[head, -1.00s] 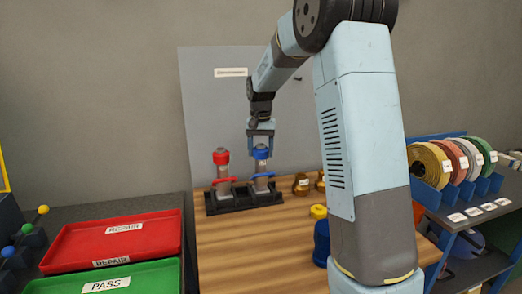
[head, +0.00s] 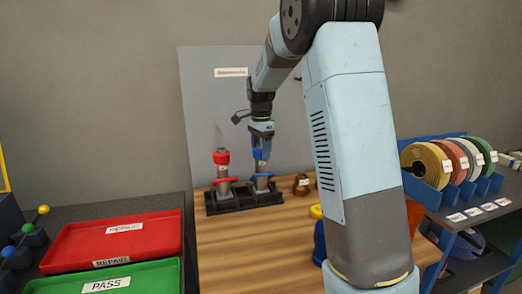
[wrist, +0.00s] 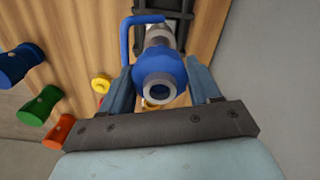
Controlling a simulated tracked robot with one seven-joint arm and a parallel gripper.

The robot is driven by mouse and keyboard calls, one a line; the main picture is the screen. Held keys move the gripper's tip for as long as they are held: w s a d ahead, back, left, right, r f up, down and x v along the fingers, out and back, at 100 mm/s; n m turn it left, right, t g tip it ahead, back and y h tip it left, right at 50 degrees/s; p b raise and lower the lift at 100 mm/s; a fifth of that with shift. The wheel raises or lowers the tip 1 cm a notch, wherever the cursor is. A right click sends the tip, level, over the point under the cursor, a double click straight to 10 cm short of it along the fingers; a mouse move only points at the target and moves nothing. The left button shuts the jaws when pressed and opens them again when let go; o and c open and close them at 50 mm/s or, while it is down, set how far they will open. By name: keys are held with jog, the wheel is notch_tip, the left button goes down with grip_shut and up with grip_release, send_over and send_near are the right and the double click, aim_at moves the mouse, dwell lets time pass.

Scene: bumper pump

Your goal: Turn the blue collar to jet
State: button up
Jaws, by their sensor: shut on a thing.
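The blue collar (wrist: 166,68) sits on top of a grey pump in the black rack (head: 222,207). In the wrist view it lies between the two fingers of my gripper (wrist: 162,82), which is shut on it from above. In the head view my gripper (head: 261,143) comes down over the collar and hides most of it; a bit of blue (head: 258,154) shows below. The pump's blue lever (wrist: 139,27) sticks out beside the collar. The nozzle opening (wrist: 157,90) faces the wrist camera.
A pump with a red collar (head: 221,157) stands close on the left in the same rack. Brass fittings (head: 301,183) are to the right. Red (head: 70,241) and green (head: 60,280) trays lie at the left. Coloured spools (head: 430,163) stand at the right.

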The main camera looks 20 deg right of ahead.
jog(key=shift+m, duration=1.5)
jog(key=o, duration=1)
jog(key=shift+r, duration=0.1)
notch_tip(320, 180, up, 14)
jog(key=shift+f, duration=0.25)
